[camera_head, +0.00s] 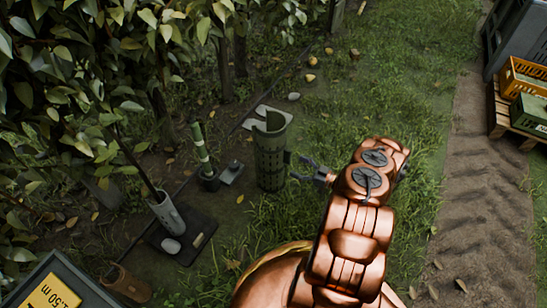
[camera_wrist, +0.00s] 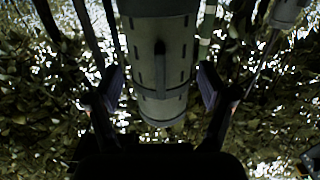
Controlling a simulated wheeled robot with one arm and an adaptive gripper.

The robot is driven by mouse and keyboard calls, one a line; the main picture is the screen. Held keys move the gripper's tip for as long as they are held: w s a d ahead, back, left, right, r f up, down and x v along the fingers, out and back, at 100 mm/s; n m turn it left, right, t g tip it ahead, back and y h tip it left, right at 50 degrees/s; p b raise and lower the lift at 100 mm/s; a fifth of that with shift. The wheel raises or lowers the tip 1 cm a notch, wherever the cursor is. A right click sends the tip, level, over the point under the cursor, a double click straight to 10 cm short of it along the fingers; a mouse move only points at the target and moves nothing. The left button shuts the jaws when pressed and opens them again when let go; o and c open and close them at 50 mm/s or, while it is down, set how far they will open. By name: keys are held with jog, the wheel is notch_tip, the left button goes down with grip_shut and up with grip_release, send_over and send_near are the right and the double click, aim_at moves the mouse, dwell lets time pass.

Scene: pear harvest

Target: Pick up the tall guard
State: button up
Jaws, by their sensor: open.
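The tall guard (camera_head: 270,158) is a dark grey-green, slotted tube standing upright on the ground, with a notch in its top rim. In the wrist view the guard (camera_wrist: 160,50) fills the upper middle, with slots and a raised vertical strip on its wall. My gripper (camera_head: 301,168) is open just right of the guard in the head view. In the wrist view my open gripper (camera_wrist: 161,90) has one finger on each side of the tube. I cannot tell whether either finger touches it.
A green-and-white post (camera_head: 201,145) in a dark cup and a light grey tube (camera_head: 168,213) around a thin trunk stand to the left. A brown short tube (camera_head: 125,284) is lower left. Leafy trees crowd the upper left. Crates (camera_head: 525,75) stand at right.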

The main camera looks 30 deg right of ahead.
aim_at(290, 162)
jog(key=shift+r+b+x, duration=0.2)
jog(key=shift+b+x, duration=1.4)
jog(key=shift+x, duration=1.8)
grip_shut()
